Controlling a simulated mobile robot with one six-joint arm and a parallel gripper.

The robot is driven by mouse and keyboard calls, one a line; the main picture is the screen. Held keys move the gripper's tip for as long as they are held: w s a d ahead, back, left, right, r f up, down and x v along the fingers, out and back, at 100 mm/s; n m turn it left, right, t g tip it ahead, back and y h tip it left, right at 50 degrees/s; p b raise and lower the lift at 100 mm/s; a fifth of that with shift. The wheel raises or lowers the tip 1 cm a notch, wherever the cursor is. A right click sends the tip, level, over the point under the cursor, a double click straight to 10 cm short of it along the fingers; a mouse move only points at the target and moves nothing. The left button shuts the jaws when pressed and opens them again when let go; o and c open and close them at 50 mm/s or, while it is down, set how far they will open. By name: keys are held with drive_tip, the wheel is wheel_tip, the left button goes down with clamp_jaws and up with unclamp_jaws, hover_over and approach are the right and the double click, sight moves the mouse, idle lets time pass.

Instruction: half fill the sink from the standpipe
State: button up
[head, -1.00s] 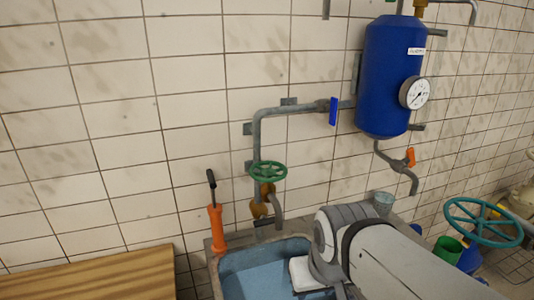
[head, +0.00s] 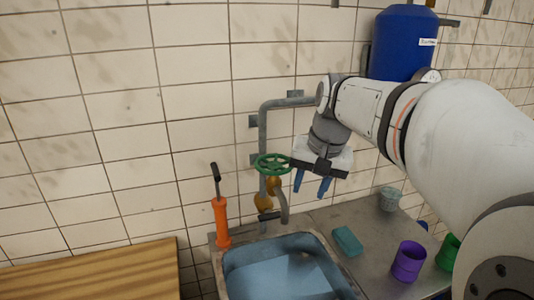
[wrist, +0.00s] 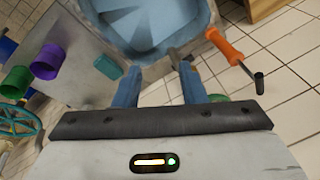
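The sink (head: 229,272) has a blue inside, at the bottom of the head view; it also shows in the wrist view (wrist: 145,48). I cannot tell how much water it holds. The standpipe (head: 263,130) is a grey wall pipe with a green handwheel (head: 273,164), brass fittings and a downturned spout (head: 283,207) by the sink's back edge. My gripper (head: 311,191) points down just right of the handwheel in the picture, its blue fingers apart and empty. The open fingers also show in the wrist view (wrist: 158,78). Whether it touches the wheel is unclear.
An orange-handled tool (head: 221,222) stands left of the sink. A blue tank (head: 404,45) hangs behind my arm.

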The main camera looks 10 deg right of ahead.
sight(274, 165)
drive_tip(key=w+d+r+m+y+b, duration=0.1)
drive_tip(key=w+r+m, duration=0.1)
drive_tip(key=w, duration=0.6)
drive_tip(key=w+d+r+m+y, duration=0.1)
drive_tip(key=w+d+r, duration=0.1)
drive_tip(key=w, duration=0.6)
drive_tip(key=x, duration=0.8)
drive_tip(key=shift+s+g, duration=0.2)
drive_tip(key=shift+g, duration=0.1)
drive_tip(key=shift+c, duration=0.3)
drive_tip(key=shift+a, duration=0.15)
clamp_jaws()
